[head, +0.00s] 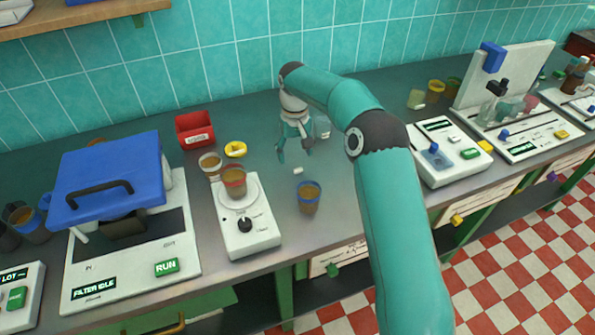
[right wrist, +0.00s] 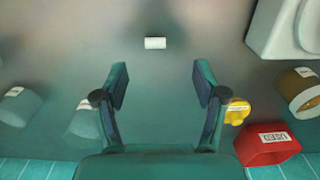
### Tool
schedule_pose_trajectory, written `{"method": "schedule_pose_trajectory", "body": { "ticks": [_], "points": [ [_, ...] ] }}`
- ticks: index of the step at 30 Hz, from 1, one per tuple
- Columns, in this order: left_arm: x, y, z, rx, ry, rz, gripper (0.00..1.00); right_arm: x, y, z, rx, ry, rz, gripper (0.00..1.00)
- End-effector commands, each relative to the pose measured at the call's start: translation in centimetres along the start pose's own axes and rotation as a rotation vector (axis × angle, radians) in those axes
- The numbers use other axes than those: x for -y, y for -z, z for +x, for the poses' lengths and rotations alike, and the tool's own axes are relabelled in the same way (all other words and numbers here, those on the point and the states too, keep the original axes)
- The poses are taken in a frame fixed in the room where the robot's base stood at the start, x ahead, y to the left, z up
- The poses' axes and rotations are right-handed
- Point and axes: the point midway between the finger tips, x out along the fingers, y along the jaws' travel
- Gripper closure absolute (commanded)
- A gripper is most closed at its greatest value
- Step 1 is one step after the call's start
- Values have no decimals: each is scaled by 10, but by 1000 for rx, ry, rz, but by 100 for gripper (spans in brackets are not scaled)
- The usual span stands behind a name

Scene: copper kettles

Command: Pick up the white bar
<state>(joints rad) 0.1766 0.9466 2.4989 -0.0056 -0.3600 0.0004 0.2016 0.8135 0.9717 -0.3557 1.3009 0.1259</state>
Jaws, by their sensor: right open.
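The white bar (head: 299,175) is a small piece lying on the grey counter (head: 345,195) in the head view. In the right wrist view the white bar (right wrist: 155,43) lies crosswise, beyond the fingertips and roughly centred between them. My right gripper (head: 295,153) is open and empty above the counter, just behind the bar. Its two spread fingers also show in the right wrist view (right wrist: 160,83), with a gap from the bar. My left gripper is in neither view.
A blue-rimmed cup (head: 309,197) stands near the bar, towards the front edge. A white device (head: 248,230) bearing a brown cup (head: 233,181), a yellow item (head: 235,149) and a red bin (head: 195,130) stand left. Another device (head: 447,152) stands right.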

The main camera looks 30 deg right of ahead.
Motion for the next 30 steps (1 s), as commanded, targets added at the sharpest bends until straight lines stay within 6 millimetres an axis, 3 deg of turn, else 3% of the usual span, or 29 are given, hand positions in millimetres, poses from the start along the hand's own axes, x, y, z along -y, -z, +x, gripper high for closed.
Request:
{"method": "schedule_pose_trajectory", "body": {
  "ticks": [12,20,23,28,30],
  "points": [
    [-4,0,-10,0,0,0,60,-5,-12,45,1,-1,0,29],
    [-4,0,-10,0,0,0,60,-6,-12,49,0,0,1,29],
    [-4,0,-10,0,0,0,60,-6,-12,49,0,0,1,41],
    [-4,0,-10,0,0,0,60,-6,-12,49,0,0,1,69],
    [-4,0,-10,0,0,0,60,-6,-12,49,0,0,2,73]
  ]
}}
